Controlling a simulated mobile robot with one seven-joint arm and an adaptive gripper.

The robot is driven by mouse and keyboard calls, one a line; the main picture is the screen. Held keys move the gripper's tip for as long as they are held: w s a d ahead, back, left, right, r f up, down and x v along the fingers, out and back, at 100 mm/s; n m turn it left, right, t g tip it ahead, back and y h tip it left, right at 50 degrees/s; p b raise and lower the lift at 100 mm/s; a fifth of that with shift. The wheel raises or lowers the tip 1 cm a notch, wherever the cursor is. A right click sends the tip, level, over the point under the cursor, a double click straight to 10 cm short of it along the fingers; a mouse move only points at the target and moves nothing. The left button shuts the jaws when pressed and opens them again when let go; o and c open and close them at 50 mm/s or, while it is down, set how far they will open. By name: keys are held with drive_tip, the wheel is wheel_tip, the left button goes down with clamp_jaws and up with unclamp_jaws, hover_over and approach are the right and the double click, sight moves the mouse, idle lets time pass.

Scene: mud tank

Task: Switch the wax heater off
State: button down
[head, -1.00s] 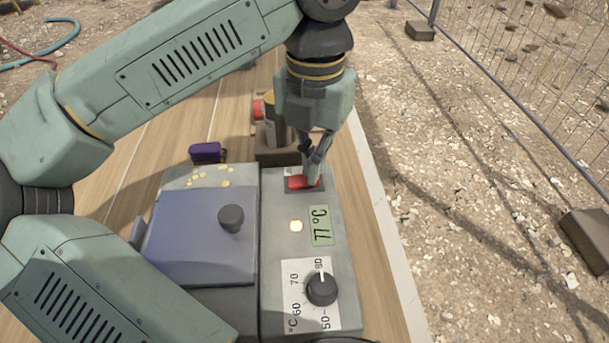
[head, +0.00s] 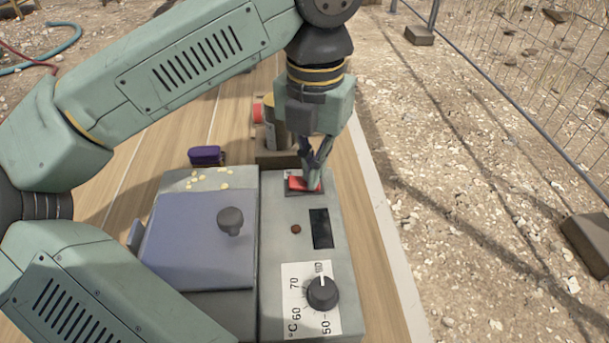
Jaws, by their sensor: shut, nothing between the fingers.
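The wax heater (head: 278,251) is a grey box on the wooden table, with a blue-grey lid (head: 190,245) on its left part. A red rocker switch (head: 297,184) sits at the far end of its right-hand panel. My gripper (head: 314,186) is shut and empty, its fingertips down at the right side of the switch, apparently touching it and partly hiding it. The display (head: 321,229) is black and blank. The small indicator lamp (head: 296,229) is dark. The black dial (head: 322,293) has its pointer near the 80 mark.
A purple object (head: 206,155) lies behind the heater. A brown block with a dark cylinder and a red part (head: 258,112) stands behind my gripper. Wax-coloured bits lie behind the lid. A wire fence (head: 520,90) runs on the right over gravel.

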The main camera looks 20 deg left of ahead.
drive_tip(key=shift+r+p, duration=1.9)
drive_tip(key=shift+r, duration=1.35)
